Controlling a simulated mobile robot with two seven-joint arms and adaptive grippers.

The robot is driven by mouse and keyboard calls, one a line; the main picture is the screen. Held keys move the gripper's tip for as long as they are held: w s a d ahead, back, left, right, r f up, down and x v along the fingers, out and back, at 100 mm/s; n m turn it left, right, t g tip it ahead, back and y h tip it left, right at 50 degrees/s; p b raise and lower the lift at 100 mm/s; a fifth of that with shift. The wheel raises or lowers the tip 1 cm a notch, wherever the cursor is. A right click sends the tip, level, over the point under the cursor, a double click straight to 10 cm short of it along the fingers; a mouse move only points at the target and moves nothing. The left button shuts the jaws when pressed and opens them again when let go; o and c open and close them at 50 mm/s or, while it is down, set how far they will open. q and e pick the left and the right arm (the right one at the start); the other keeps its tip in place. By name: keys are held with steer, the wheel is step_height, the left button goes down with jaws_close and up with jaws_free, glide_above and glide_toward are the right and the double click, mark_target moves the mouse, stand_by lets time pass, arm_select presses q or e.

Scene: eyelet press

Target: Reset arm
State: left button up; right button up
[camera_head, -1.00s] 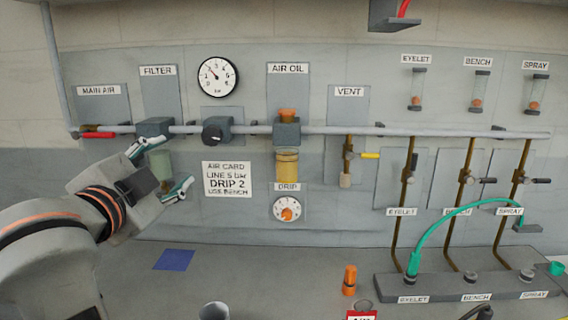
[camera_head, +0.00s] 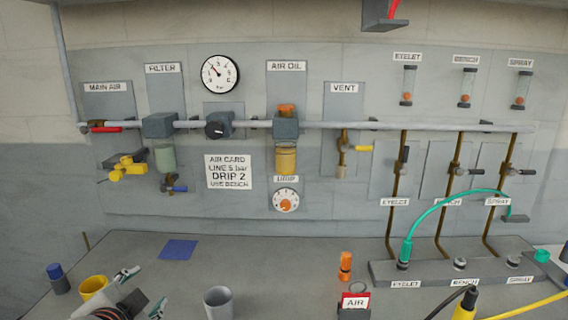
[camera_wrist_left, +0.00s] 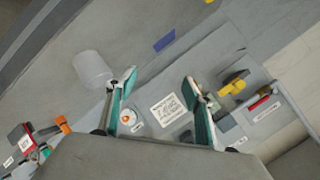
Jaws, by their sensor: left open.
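My left gripper (camera_head: 143,290) is low at the front left of the bench in the head view. Its two fingers are spread and nothing is between them. The wrist view shows the open fingers (camera_wrist_left: 160,84) with the panel and its white air card (camera_wrist_left: 168,109) beyond them. A yellow cup (camera_head: 94,287) stands just left of the gripper, and a grey cup (camera_head: 218,302) stands to its right. My right gripper is not in view.
The filter bowl (camera_head: 165,158) hangs on the panel with a blue-handled drain under it. A yellow lockout-like piece (camera_head: 128,166) sits below the main air lever. A blue mat (camera_head: 178,250) lies flat on the bench. A green hose (camera_head: 440,210) arches at the right.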

arm_select(q)
steer(key=s+a+f+n+g+y, duration=0.1)
steer(key=s+a+f+g, duration=0.25)
steer(key=s+f, duration=0.7)
steer(key=s+a+f+g+y, duration=0.15)
steer(key=s+a+f, duration=0.25)
steer(key=s+f, duration=0.6)
steer(key=w+d+f+n+t+h, duration=0.1)
steer(key=d+f+h, duration=0.2)
steer(key=d+f, duration=0.4)
steer(key=w+d+f+n+t+h, duration=0.1)
steer(key=d+f+n+t+h, duration=0.1)
steer(key=d+f, duration=0.4)
step_height(320, 180, down, 4)
steer(key=shift+w+d+f+n+h, duration=0.25)
steer(key=shift+d+n+h, duration=0.1)
steer(key=shift+h, duration=0.5)
steer(key=shift+a+r, duration=0.1)
